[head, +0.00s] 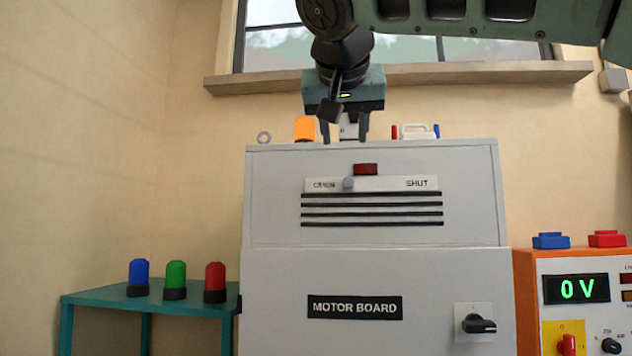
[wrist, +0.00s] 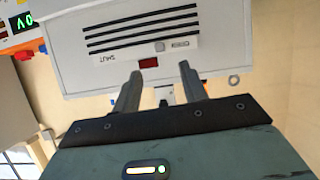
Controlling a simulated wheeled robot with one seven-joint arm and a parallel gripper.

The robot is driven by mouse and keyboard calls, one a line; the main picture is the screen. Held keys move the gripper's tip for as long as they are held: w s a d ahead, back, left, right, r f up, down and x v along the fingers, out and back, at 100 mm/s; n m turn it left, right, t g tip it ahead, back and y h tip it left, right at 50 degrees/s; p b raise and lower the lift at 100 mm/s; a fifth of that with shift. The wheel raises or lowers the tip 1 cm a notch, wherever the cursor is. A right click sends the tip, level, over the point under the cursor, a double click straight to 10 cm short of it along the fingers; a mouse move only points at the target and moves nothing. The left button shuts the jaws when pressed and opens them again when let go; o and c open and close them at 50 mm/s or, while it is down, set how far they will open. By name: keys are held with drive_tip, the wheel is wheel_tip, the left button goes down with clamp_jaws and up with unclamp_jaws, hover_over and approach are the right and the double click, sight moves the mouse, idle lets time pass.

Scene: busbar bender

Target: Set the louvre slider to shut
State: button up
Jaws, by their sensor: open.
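The louvre slider is a small grey knob (head: 348,184) on a pale strip (head: 385,184) marked OPEN at left and SHUT at right. The knob sits near the OPEN end, just right of that word. In the wrist view, which is turned upside down, the knob (wrist: 160,46) lies beside the OPEN label. My gripper (head: 344,134) is open and empty, above the cabinet's top edge and higher than the knob, roughly in line with it. In the wrist view my gripper (wrist: 160,70) points toward the strip, apart from the knob.
Dark louvre slots (head: 372,210) lie below the strip, and a red block (head: 365,169) sits just above it. The grey cabinet (head: 270,200) carries an orange lamp (head: 304,128) on top. A teal table (head: 100,298) with coloured lamps stands left, an orange-topped meter unit (head: 525,290) right.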

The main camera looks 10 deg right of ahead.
drive_tip(key=r, duration=0.2)
drive_tip(key=p, duration=0.5)
approach(349, 180)
drive_tip(key=shift+m, duration=0.3)
drive_tip(key=x, duration=0.8)
drive_tip(key=shift+w+f, duration=0.1)
drive_tip(key=shift+w, duration=0.1)
clamp_jaws()
